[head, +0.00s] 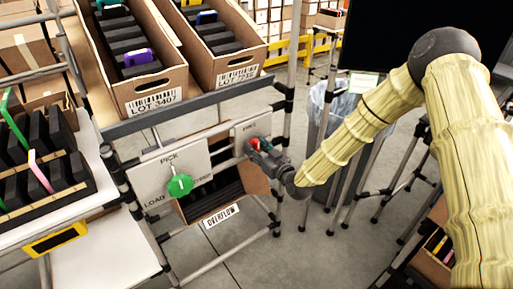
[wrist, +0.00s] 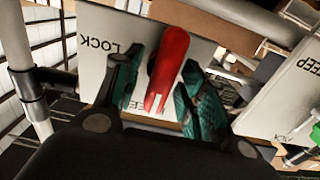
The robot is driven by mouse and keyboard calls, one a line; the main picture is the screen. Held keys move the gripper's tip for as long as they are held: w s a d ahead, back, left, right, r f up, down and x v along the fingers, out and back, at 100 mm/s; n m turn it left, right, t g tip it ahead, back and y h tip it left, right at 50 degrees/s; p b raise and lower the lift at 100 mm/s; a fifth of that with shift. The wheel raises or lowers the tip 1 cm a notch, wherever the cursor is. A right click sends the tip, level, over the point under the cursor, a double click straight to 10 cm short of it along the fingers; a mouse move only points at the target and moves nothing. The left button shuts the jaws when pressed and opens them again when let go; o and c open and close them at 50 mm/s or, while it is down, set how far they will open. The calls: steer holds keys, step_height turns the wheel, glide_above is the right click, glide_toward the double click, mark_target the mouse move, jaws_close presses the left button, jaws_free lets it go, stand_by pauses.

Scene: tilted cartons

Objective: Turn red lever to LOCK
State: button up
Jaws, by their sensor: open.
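The red lever (wrist: 172,62) stands out from a light panel (wrist: 97,22) in the wrist view. It runs from upper right to lower left, slightly tilted. The upside-down word LOCK shows on the panel to the lever's left. My gripper (wrist: 166,85) is open, with one teal-padded finger on each side of the lever. I cannot tell whether either pad touches it. In the head view the red lever (head: 254,143) is small and partly hidden by my gripper (head: 261,152), which reaches it from the right.
A green knob (head: 180,185) is on the panel (head: 153,171) marked PICK and LOAD, left of the lever. Tilted cartons (head: 152,96) sit on the rack above. An OVERFLOW carton (head: 221,215) is below. Rack tubes (head: 284,100) stand close to my gripper.

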steer(key=c, duration=0.8)
steer(key=shift+m, duration=0.3)
steer(key=m+b, duration=0.2)
steer(key=m, duration=0.1)
steer(key=shift+w+d+f, duration=0.15)
steer(key=shift+f, duration=0.05)
steer(key=m+b, duration=0.1)
steer(key=m, duration=0.2)
steer(key=m+b, duration=0.2)
steer(key=shift+w+d+f+m, duration=0.1)
steer(key=shift+d+m, duration=0.05)
steer(key=shift+m, duration=0.25)
steer(key=m+b, duration=0.2)
steer(key=m, duration=0.2)
steer(key=shift+f, duration=0.2)
steer(key=shift+m+b, duration=1.4)
steer(key=shift+m, duration=0.8)
